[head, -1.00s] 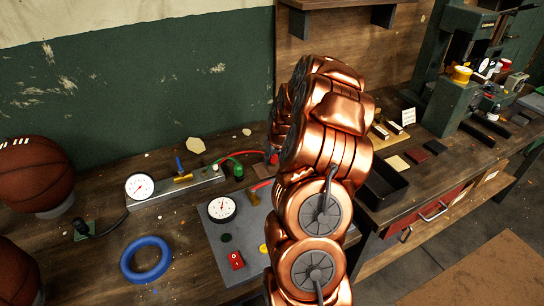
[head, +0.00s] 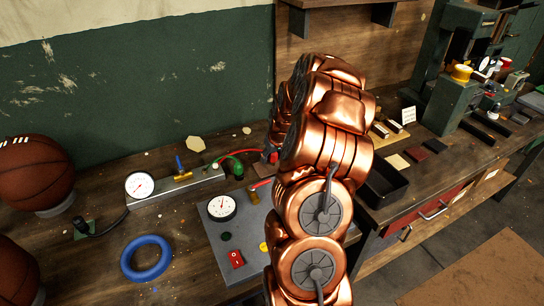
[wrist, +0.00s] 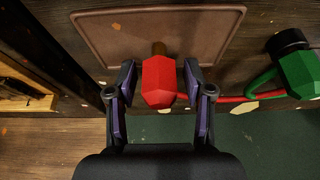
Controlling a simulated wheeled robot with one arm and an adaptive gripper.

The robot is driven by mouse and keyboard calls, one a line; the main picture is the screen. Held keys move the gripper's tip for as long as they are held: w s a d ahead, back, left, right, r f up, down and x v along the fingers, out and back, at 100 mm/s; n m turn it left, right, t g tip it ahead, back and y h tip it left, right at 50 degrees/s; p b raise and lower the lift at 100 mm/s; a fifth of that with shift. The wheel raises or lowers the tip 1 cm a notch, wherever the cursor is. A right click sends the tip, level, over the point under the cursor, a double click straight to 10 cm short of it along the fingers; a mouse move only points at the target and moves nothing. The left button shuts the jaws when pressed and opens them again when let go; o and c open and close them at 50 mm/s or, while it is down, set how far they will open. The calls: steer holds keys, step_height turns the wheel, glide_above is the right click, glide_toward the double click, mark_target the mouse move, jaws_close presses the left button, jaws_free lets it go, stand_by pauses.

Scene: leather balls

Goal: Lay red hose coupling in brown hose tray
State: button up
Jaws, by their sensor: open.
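The red hose coupling (wrist: 159,82) shows in the wrist view between the two fingers of my gripper (wrist: 159,80). The fingers are open, with a narrow gap on each side of it.
A green coupling (wrist: 300,72) lies right of the tray in the wrist view. In the head view a gauge manifold (head: 180,186), a blue ring (head: 146,258) and a grey panel with a red switch (head: 236,258) are left of my arm. A black bin (head: 386,184) is right.

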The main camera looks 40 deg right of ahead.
steer(key=b+v, duration=0.3)
steer(key=v, duration=0.8)
steer(key=shift+s+r, duration=0.2)
steer(key=shift+r, duration=0.15)
steer(key=s+a+r+n+g+y, duration=0.1)
steer(key=s+a, duration=0.2)
steer(key=a, duration=0.9)
steer(key=s+a+r+n+g+y, duration=0.1)
steer(key=s+a+r+n, duration=0.15)
steer(key=a, duration=1.05)
steer(key=s+a+g, duration=0.1)
steer(key=s+a, duration=0.3)
steer(key=s, duration=0.3)
steer(key=s+a+f+g, duration=0.1)
steer(key=s+a, duration=0.3)
steer(key=s, duration=0.3)
steer(key=s+a+f+g, duration=0.1)
steer(key=s+a, duration=0.3)
steer(key=s, duration=0.4)
steer(key=shift+f+g+h, duration=0.25)
steer(key=shift+g+h, duration=0.05)
steer(key=shift+g, duration=0.2)
